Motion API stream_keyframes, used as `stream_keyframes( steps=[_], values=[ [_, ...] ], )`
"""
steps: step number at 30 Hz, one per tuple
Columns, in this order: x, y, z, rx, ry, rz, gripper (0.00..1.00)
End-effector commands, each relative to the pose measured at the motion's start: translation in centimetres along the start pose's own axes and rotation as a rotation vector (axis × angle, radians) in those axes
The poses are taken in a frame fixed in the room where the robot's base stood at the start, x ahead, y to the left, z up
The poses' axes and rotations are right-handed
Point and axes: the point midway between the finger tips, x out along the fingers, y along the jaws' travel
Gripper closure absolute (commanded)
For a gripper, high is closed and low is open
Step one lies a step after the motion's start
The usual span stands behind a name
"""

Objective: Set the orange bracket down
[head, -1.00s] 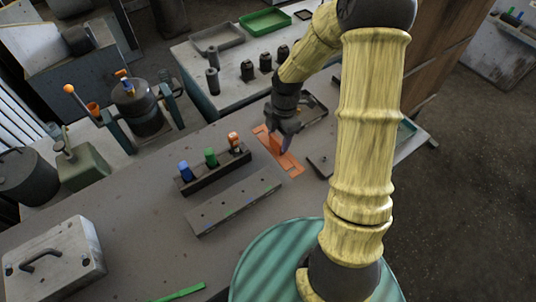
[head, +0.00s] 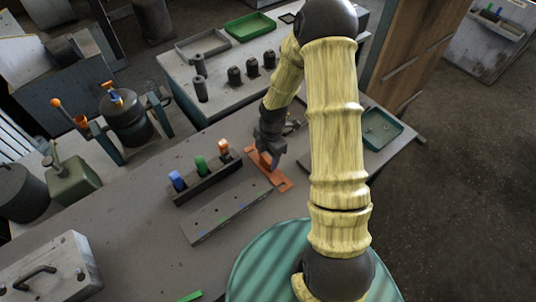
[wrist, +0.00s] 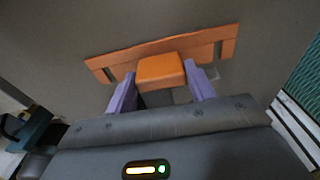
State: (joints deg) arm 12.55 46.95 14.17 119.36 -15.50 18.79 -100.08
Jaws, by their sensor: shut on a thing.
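The orange bracket (head: 284,184) is a flat slotted plate with a raised block in its middle. It is over the grey bench (head: 130,240), right of the peg rack. My gripper (head: 270,162) points down at it, and its purple fingers are shut on the two sides of the block. In the wrist view the bracket's block (wrist: 161,70) sits between the fingertips, and the plate runs out to both sides. I cannot tell whether the plate's underside touches the bench.
A dark rack (head: 206,180) with blue, green and orange-topped pegs stands just left of the bracket. A grey bar (head: 228,210) lies in front of the rack. A teal tray (head: 380,128) is at the right.

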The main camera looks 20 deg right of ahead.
Motion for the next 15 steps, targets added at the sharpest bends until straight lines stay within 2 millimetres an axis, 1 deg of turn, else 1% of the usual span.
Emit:
stream_keyframes(
  steps=[7, 8, 9, 11, 15],
  values=[
    [0.21, 0.02, 0.04, 0.0, 0.0, 0.001, 0.97],
    [0.23, 0.01, 0.05, 0.0, 0.0, 0.0, 0.44],
    [0.16, 0.01, 0.04, -0.001, 0.0, 0.001, 0.36],
    [0.15, 0.01, 0.04, 0.0, 0.0, 0.001, 0.24],
    [0.14, 0.01, 0.03, 0.0, 0.0, 0.001, 0.24]
  ],
)
